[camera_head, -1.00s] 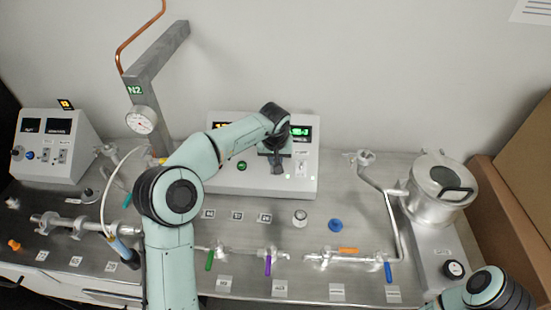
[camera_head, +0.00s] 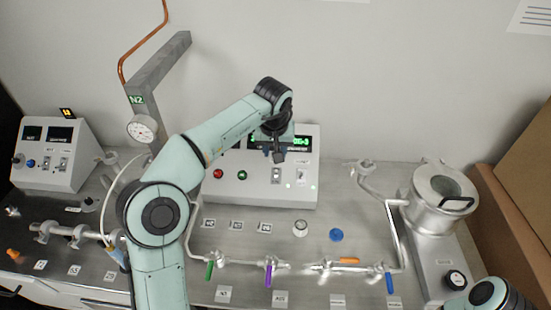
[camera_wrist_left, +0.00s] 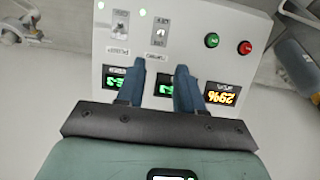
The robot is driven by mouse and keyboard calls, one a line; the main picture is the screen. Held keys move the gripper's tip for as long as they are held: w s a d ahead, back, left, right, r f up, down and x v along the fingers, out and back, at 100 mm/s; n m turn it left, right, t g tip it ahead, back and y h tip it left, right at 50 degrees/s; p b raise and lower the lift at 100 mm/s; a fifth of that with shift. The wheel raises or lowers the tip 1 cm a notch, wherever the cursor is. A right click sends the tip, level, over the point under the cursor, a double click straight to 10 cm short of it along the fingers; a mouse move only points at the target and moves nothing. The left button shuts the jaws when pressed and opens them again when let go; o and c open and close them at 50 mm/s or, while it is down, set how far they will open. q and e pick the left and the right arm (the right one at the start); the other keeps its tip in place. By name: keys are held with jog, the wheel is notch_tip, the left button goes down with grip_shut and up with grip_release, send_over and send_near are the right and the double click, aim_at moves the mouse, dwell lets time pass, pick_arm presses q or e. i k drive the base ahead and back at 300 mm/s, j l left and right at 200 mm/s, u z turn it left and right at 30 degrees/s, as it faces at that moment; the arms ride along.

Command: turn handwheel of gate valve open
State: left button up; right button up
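A small blue round knob (camera_head: 336,234) stands on the metal bench right of centre; it may be the gate valve's handwheel, but I cannot tell for sure. A silver round fitting (camera_head: 300,228) stands to its left. My left gripper (camera_head: 278,154) is in front of the grey control box, well above and behind the blue knob. In the left wrist view its two blue fingers (camera_wrist_left: 159,82) are apart with nothing between them. The blue knob does not show in that view. My right arm shows only at the lower right corner; its gripper is out of view.
The control box (camera_head: 262,190) has displays, switches, a red button (camera_head: 218,174) and a green button (camera_head: 242,175). A pipe line with green (camera_head: 209,270), purple (camera_head: 268,275), orange (camera_head: 349,261) and blue (camera_head: 389,283) handles runs along the front. A metal chamber (camera_head: 438,215) stands right.

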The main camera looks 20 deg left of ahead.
aim_at(455, 280)
jog(key=k, duration=1.5)
